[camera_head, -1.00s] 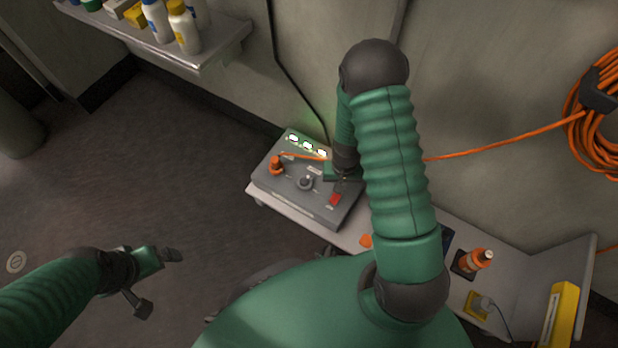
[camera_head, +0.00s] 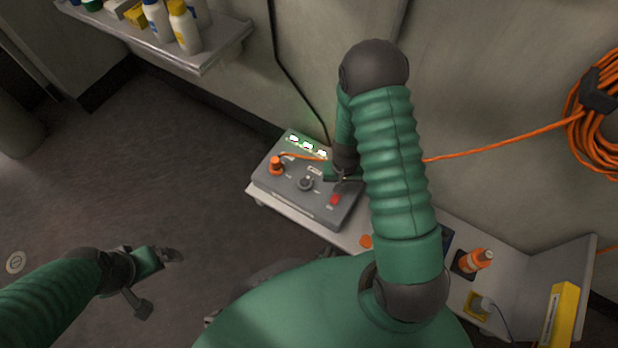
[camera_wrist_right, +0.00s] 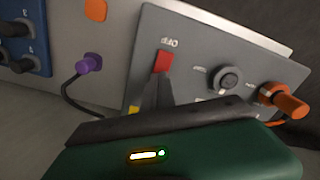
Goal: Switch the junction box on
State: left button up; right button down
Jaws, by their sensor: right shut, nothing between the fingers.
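The junction box (camera_head: 290,196) is a grey sloped box on the bench, with lit white-green indicators (camera_head: 307,146), a black knob (camera_head: 305,183), an orange plug (camera_head: 276,165) and a red switch (camera_head: 335,199). In the right wrist view the red switch (camera_wrist_right: 164,62) and the knob (camera_wrist_right: 228,80) show on its panel. My right gripper (camera_head: 347,179) is shut and empty over the box's right part. Its dark fingers (camera_wrist_right: 158,90) appear just below the red switch; I cannot tell whether they touch it. My left gripper (camera_head: 158,281) is open and empty above the floor, away from the box.
A shelf with bottles (camera_head: 180,28) is at upper left. An orange cable coil (camera_head: 597,105) hangs on the right wall. An orange bottle (camera_head: 477,261) and a yellow block (camera_head: 561,318) are on the bench at right. A purple plug (camera_wrist_right: 90,63) shows beside the box.

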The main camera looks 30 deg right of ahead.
jog(key=shift+f+b, duration=0.45)
jog(key=shift+f, duration=0.3)
dwell(0.8)
jog(key=shift+r, duration=0.1)
notch_tip(320, 180, up, 7)
jog(key=p, duration=0.7)
